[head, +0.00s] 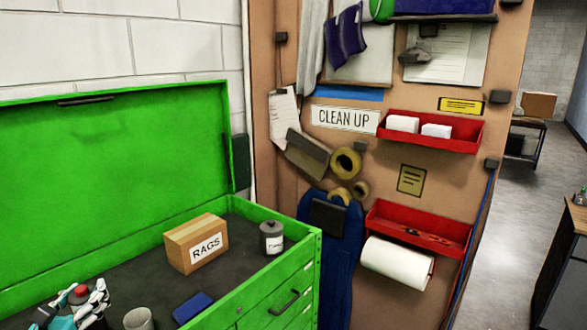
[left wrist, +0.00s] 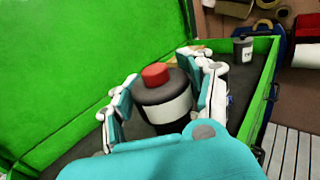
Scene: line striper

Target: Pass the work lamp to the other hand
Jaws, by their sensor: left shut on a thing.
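The work lamp, a dark round body with a pale band and a red top, shows in the left wrist view (left wrist: 165,100) between the fingers of my left gripper (left wrist: 163,85). In the head view only its red top (head: 81,290) and a little of its dark body show, at the bottom left, between the fingers of my left gripper (head: 80,302). The gripper is shut on it, inside the open green tool chest's top tray. The lamp's lower end is hidden. My right gripper is in neither view.
The green chest (head: 120,175) has its lid raised behind the tray. In the tray are a RAGS box (head: 188,252), a grey labelled can (head: 271,243), a blue block (head: 193,307) and a grey cup (head: 138,320). A pegboard with red bins (head: 430,145) stands behind.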

